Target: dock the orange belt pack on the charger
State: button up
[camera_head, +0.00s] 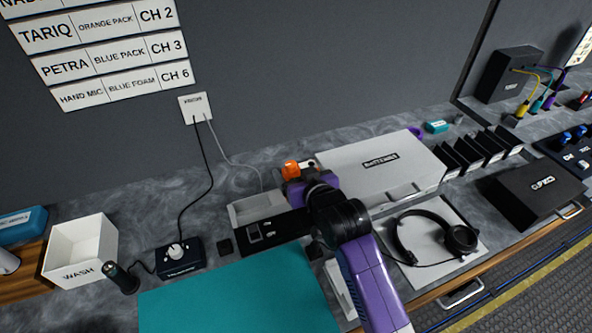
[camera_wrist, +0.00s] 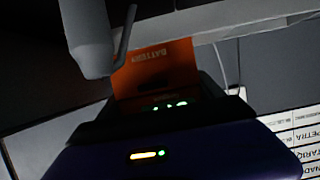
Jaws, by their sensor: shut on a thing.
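The orange belt pack (camera_head: 291,169) shows as a small orange block at the end of my arm, near the wall side of the counter. My gripper (camera_head: 304,178) is shut on it, and the fingers hide part of it. In the wrist view the orange pack (camera_wrist: 155,70) carries dark lettering and is tilted, with a pale grey rounded part close beside it. A low pale and black unit (camera_head: 268,233), which looks like the charger, stands on the counter just below and left of the pack. I cannot tell whether the pack touches it.
A white labelled case (camera_head: 375,165) stands right of my gripper. A headset (camera_head: 430,235) lies on a pale mat. A teal mat (camera_head: 240,298) covers the front. A white wash bin (camera_head: 82,250) and a black box (camera_head: 181,260) with cables are left. Wall cables (camera_head: 209,160) hang behind.

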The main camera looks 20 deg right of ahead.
jog(key=shift+f+b, duration=0.4)
jog(key=shift+f, duration=0.3)
jog(key=o, duration=1.4)
jog(key=shift+o, duration=1.1)
jog(key=shift+v, duration=3.95)
jog(key=shift+r, duration=0.1)
jog(key=shift+w, duration=0.1)
